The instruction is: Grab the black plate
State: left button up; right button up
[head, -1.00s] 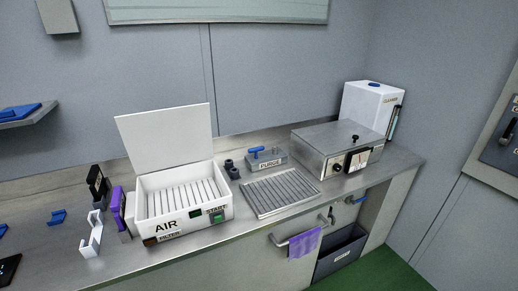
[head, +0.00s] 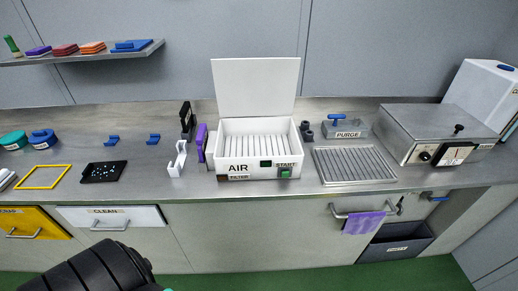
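The black plate (head: 103,171) lies flat on the counter at the left in the head view, with several small pale specks on its top. It sits just right of a yellow frame. A black, ribbed part of my own arm (head: 90,270) shows at the bottom left, below the counter front and apart from the plate. No fingertips of my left gripper show. My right gripper is not in the picture.
A white open-lidded AIR box (head: 258,172) stands mid-counter, with a white bracket (head: 178,160) on its left. The yellow frame (head: 43,177) and two blue clips (head: 112,140) lie near the plate. A shelf (head: 85,54) hangs above. CLEAN drawer (head: 112,217) is below.

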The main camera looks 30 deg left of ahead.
aim_at(105, 172)
jog(key=u, duration=2.5)
